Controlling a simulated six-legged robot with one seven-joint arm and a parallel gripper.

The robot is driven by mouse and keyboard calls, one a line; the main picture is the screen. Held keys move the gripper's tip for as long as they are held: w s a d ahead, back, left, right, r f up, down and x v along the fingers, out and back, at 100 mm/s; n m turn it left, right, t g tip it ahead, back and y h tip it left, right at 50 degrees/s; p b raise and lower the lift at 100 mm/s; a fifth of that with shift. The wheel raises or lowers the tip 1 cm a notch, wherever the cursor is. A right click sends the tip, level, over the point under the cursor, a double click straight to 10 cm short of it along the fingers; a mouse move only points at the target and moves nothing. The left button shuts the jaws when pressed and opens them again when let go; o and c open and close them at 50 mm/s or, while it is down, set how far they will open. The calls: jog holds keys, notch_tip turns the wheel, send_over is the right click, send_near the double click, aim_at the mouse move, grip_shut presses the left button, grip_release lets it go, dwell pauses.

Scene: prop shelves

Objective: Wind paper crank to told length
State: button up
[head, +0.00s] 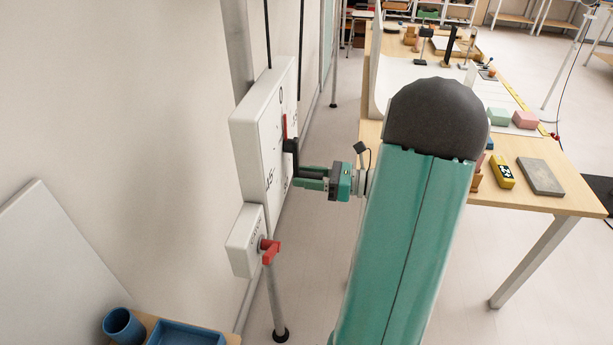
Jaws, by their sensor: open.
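A white dial box (258,150) with black numerals, of which 0 and 15 are readable, is mounted on a grey post at the wall. A red pointer (285,126) stands near-upright on its face. A black crank-like part (290,150) sticks out from the middle of the face. My gripper (302,178) is open, its fingers pointing left at the dial's face, close beside the black part. I cannot tell whether they touch it or reach around it. My arm hides part of the table behind. No paper is clearly identifiable as wound on the crank.
A smaller white box (243,240) with a red handle (270,251) sits below the dial. A wooden table (560,195) with a yellow-black block (502,172), a grey slab (541,177) and other props stands right. A blue cup (123,326) and blue tray (188,334) sit lower left.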

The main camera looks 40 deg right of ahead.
jog(key=shift+w+a, duration=0.1)
jog(key=shift+w, duration=0.05)
grip_shut()
